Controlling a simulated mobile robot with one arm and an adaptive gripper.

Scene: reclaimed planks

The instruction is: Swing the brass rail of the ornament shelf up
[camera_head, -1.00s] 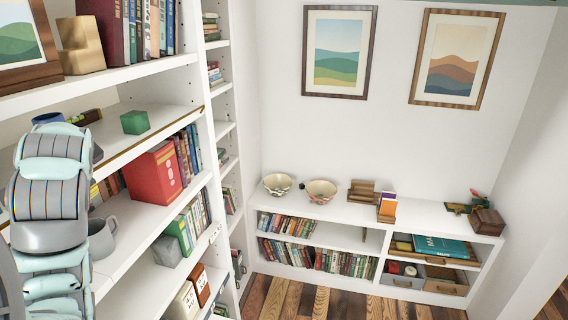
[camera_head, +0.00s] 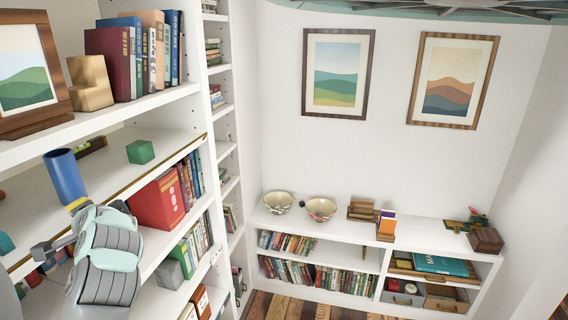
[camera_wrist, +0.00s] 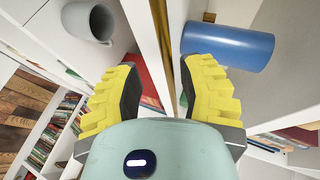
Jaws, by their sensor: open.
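The brass rail (camera_head: 150,170) is a thin strip along the front edge of the ornament shelf (camera_head: 112,148), lying low against it. My gripper (camera_head: 75,208) is at this edge, left of the rail's middle; my wrist hides part of it. In the wrist view the rail (camera_wrist: 165,45) runs between the two yellow fingers of my gripper (camera_wrist: 162,85). The fingers are apart, one on each side of the shelf edge. I cannot tell whether either touches the rail. A blue cylinder (camera_head: 66,176) and a green cube (camera_head: 140,151) stand on the shelf.
In the wrist view the blue cylinder (camera_wrist: 228,46) is close behind the right finger. A grey mug (camera_wrist: 88,20) is on the left, on the shelf below. A red box (camera_head: 158,201) and books stand below the rail. The room to the right of the shelves is open.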

